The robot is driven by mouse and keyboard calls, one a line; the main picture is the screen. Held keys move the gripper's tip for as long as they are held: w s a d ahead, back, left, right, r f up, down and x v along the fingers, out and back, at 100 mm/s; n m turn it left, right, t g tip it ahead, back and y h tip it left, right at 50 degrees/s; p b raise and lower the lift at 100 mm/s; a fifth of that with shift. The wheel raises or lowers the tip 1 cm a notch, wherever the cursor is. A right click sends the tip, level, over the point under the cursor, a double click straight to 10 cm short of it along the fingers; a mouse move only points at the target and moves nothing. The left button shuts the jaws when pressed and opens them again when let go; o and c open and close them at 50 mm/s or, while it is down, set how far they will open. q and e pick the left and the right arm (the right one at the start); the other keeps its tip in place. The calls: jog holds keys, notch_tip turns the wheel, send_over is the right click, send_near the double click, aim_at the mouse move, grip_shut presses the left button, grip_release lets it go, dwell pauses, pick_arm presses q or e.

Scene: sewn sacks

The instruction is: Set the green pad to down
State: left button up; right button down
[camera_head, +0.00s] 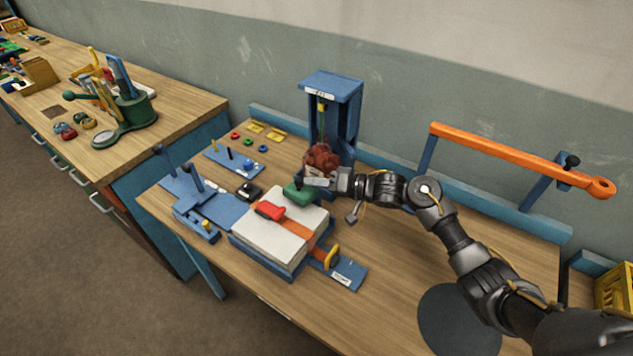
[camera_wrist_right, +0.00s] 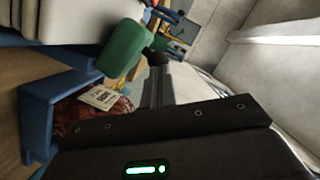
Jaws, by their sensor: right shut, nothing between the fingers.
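The green pad (camera_head: 299,194) is by the back edge of a white-topped block (camera_head: 285,228) on the workbench. It also shows in the right wrist view (camera_wrist_right: 124,48), close to the fingers. My right gripper (camera_head: 306,182) is shut and empty beside the green pad, at its upper right in the head view. In the wrist view the dark fingertip (camera_wrist_right: 155,58) is right next to the pad; I cannot tell if they touch. My left gripper is not in view.
A red pad (camera_head: 270,210) lies on the white block. A blue stand (camera_head: 333,100) with a reddish-brown netted sack (camera_head: 322,157) rises behind the gripper. An orange bar (camera_head: 520,158) spans the back right. A dark round disc (camera_head: 455,320) lies front right.

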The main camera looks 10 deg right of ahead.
jog(key=shift+a+r, duration=0.1)
jog(key=shift+r, duration=0.05)
dwell(0.4)
jog(key=shift+w+d+r, duration=0.1)
jog(key=shift+d+r, duration=0.05)
jog(key=shift+d, duration=0.05)
jog(key=w+d+b+v, duration=0.1)
jog(key=w+v, duration=0.1)
jog(key=v, duration=1)
jog(key=shift+d, duration=0.5)
